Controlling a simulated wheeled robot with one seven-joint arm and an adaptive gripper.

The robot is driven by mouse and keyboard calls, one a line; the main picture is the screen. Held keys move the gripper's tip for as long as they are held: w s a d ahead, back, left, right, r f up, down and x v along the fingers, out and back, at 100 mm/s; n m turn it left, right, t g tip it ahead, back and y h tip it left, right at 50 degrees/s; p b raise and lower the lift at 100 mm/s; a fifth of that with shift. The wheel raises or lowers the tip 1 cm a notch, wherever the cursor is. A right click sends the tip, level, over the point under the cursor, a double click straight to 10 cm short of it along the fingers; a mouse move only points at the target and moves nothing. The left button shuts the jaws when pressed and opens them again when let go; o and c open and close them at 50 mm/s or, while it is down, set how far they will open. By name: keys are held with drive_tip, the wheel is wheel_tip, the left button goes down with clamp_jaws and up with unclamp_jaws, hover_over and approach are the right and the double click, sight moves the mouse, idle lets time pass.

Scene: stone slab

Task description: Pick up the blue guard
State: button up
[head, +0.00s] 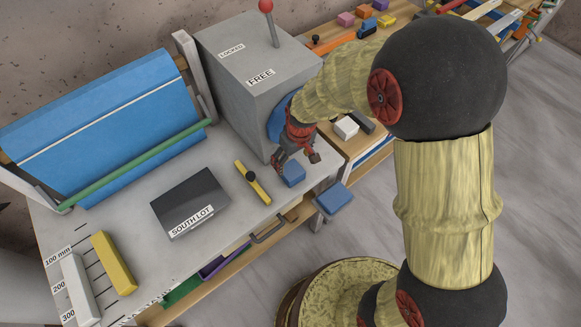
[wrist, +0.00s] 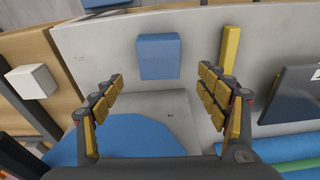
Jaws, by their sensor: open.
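A small blue block (head: 293,174), which looks like the blue guard, lies on the stone slab (head: 232,226) near its right front corner. In the wrist view the blue block (wrist: 158,57) shows as a plain blue square, ahead of and between my fingers. My gripper (head: 296,163) is just above and behind it, pointing down. In the wrist view my gripper (wrist: 160,80) has its fingers wide apart with nothing between them. Part of the block's far side is hidden by the fingers in the head view.
A yellow bar (head: 258,190) with a black knob and a dark SOUTH LOT plate (head: 191,204) lie left of the block. A grey box (head: 254,64) with a red-knobbed lever stands behind. Another blue piece (head: 335,198) sits beyond the front edge. A white block (head: 346,128) is at right.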

sight(292, 170)
drive_tip(key=shift+s+d+f, duration=0.1)
drive_tip(key=shift+f, duration=0.25)
drive_tip(key=shift+w+a+f, duration=0.1)
drive_tip(key=shift+w+f, duration=0.05)
drive_tip(key=shift+f, duration=0.35)
drive_tip(key=shift+w+a+f, duration=0.1)
drive_tip(key=shift+f, duration=0.4)
drive_tip(key=shift+d+f+b, duration=0.1)
drive_tip(key=shift+f+b, duration=0.25)
drive_tip(key=shift+f, duration=0.1)
wheel_tip(292, 170, down, 4)
drive_tip(key=shift+w+f+b, duration=0.1)
drive_tip(key=shift+b, duration=0.35)
drive_tip(key=c, duration=0.3)
drive_tip(key=c, duration=0.8)
drive_tip(key=shift+c, duration=0.3)
